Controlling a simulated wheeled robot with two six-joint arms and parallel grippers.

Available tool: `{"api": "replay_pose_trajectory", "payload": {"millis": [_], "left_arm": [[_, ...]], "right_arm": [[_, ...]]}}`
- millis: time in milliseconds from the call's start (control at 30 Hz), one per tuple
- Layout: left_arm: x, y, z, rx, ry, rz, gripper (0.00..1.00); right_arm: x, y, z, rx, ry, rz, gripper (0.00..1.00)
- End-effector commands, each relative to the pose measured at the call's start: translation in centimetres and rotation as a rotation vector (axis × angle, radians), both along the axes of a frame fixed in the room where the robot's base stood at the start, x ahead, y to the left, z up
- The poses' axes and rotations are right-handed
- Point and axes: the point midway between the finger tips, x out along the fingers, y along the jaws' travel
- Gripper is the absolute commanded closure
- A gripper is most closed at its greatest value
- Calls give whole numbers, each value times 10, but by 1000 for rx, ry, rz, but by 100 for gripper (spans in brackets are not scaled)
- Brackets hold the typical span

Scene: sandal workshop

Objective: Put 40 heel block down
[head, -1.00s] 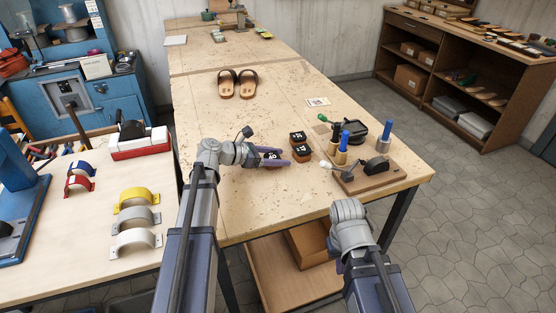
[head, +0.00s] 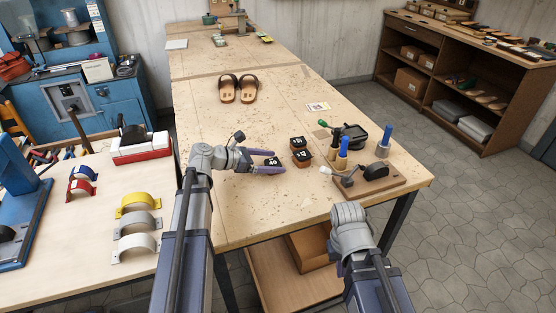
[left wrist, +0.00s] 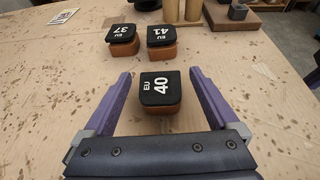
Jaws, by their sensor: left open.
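The 40 heel block (left wrist: 160,90), brown with a black top marked EU 40, stands upright on the wooden table, between the fingers of my left gripper (left wrist: 160,88). In the left wrist view there is a gap between the block and each finger. In the head view the 40 block (head: 271,161) sits at the tips of my open left gripper (head: 277,161). My right arm (head: 350,225) shows at the lower right, but its fingers are not visible.
The 37 block (left wrist: 122,39) and 41 block (left wrist: 161,40) stand just beyond. A board with a black tool (head: 368,182) and several handled tools (head: 343,152) lie to the right. Sandals (head: 238,88) stand farther back. The table left of my gripper is clear.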

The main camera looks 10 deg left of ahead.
Motion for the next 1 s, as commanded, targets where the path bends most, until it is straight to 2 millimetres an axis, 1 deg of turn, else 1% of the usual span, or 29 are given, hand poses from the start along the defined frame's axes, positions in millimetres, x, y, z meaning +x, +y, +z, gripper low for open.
{"api": "replay_pose_trajectory", "payload": {"millis": [33,200,300,433,633,1000], "left_arm": [[-7,10,9,0,0,4,6],[-27,36,23,-1,-1,3,6],[-36,49,29,-1,-1,3,6],[-45,61,34,0,-1,2,6],[-51,69,37,-1,-1,0,6],[-52,70,36,1,-1,0,6]], "right_arm": [[0,0,9,0,0,0,100],[0,0,23,0,0,0,100],[0,0,29,0,0,0,100],[0,0,34,0,0,0,100],[0,0,37,0,0,0,100],[0,0,36,0,0,0,100]]}}
